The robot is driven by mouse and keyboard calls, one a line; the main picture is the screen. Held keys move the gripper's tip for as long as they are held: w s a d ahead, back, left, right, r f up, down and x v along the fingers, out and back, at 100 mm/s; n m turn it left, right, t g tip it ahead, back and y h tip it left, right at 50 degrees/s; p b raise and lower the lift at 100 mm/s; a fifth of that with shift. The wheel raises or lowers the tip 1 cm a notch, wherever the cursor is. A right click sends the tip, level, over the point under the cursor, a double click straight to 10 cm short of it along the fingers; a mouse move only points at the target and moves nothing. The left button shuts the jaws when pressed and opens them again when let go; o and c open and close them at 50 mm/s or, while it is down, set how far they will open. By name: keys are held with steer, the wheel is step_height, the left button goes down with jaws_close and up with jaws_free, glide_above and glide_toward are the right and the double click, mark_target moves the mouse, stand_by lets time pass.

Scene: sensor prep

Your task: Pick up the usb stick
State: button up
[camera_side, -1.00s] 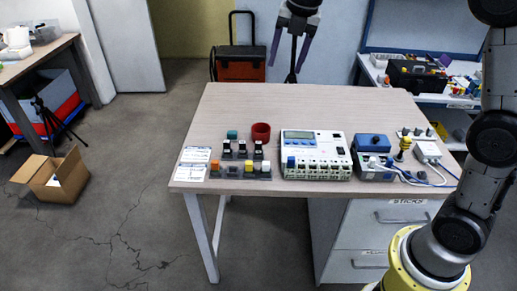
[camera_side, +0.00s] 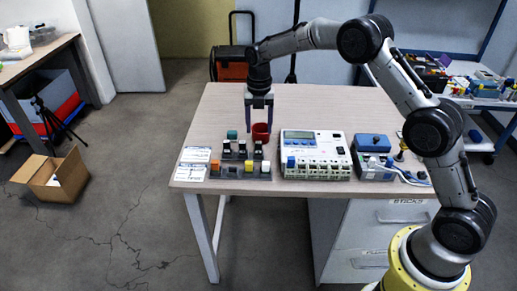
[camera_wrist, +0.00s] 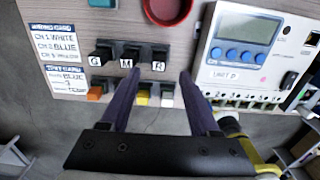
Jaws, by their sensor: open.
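I cannot tell for sure which item is the usb stick. Three small black holders with light tops stand in a row, and the middle one (camera_side: 242,147) is among them. In the wrist view they carry the letters G (camera_wrist: 101,55), M (camera_wrist: 129,56) and R (camera_wrist: 158,58). My gripper (camera_side: 259,130) points down above the table by the red cup, open and empty. In the wrist view its fingers (camera_wrist: 160,74) are spread wide, with the R holder showing between and beyond the tips. They appear apart from everything.
A red cup (camera_side: 261,132) and a teal block (camera_side: 231,134) stand behind the row. Orange, yellow (camera_side: 250,167) and white blocks sit in front. Printed cards (camera_side: 193,163) lie left. A white unit with display (camera_side: 312,150) and a blue box (camera_side: 373,142) stand right.

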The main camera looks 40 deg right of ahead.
mark_target(258, 142)
steer(key=shift+s+a+f, duration=0.1)
steer(key=shift+f, duration=1.65)
steer(key=shift+a+f, duration=0.1)
steer(key=shift+f, duration=1.6)
jaws_close()
